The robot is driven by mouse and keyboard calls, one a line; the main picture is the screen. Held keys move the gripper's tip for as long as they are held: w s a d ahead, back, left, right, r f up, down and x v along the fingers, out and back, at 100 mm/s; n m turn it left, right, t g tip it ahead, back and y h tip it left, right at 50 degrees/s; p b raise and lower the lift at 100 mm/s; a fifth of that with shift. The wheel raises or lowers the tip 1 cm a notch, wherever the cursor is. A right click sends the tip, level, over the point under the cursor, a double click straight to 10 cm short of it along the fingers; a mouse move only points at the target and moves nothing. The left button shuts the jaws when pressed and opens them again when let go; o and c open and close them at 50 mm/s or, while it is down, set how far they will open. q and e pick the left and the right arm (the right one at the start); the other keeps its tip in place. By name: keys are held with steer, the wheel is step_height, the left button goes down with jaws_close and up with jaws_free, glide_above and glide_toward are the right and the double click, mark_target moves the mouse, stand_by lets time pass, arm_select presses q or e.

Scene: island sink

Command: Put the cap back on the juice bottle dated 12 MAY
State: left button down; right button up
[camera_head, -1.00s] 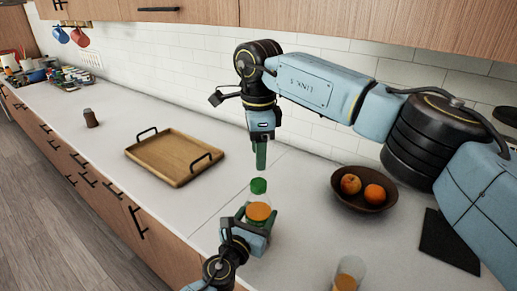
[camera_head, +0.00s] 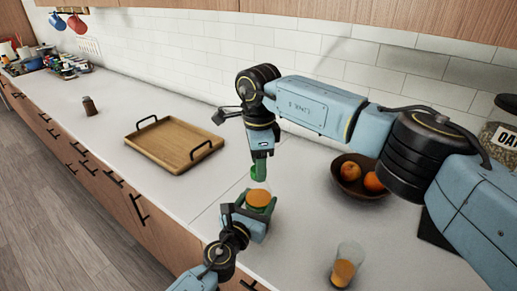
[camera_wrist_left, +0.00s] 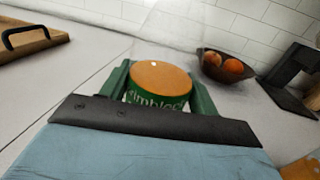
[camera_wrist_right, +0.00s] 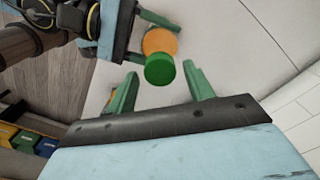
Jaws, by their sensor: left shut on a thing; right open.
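The juice bottle (camera_head: 258,199) stands upright on the counter, with an orange juice level and a green label in the left wrist view (camera_wrist_left: 158,92). Its upper part looks clear and faint. My left gripper (camera_head: 250,215) is shut around its body. The date is not readable. The round green cap (camera_wrist_right: 160,69) appears at the bottle's top, above the orange disc. My right gripper (camera_wrist_right: 162,92) is open, pointing down, with its fingers on either side of the cap. I cannot tell whether the cap is seated or touched by the fingers.
A glass with orange juice (camera_head: 346,266) stands at the front right. A dark fruit bowl (camera_head: 350,185) is right of the bottle. A wooden tray (camera_head: 170,148) lies to the left, with a small brown jar (camera_head: 89,106) beyond. Bare counter surrounds the bottle on the left.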

steer(key=shift+f, duration=0.4)
steer(key=shift+c, duration=0.2)
steer(key=c, duration=0.9)
steer(key=m, duration=0.5)
steer(key=shift+m, duration=0.4)
steer(key=shift+c, duration=0.2)
steer(key=m, duration=0.5)
steer(key=shift+m, duration=0.3)
steer(key=o, duration=1.1)
steer(key=shift+o, duration=0.2)
step_height(320, 180, up, 12)
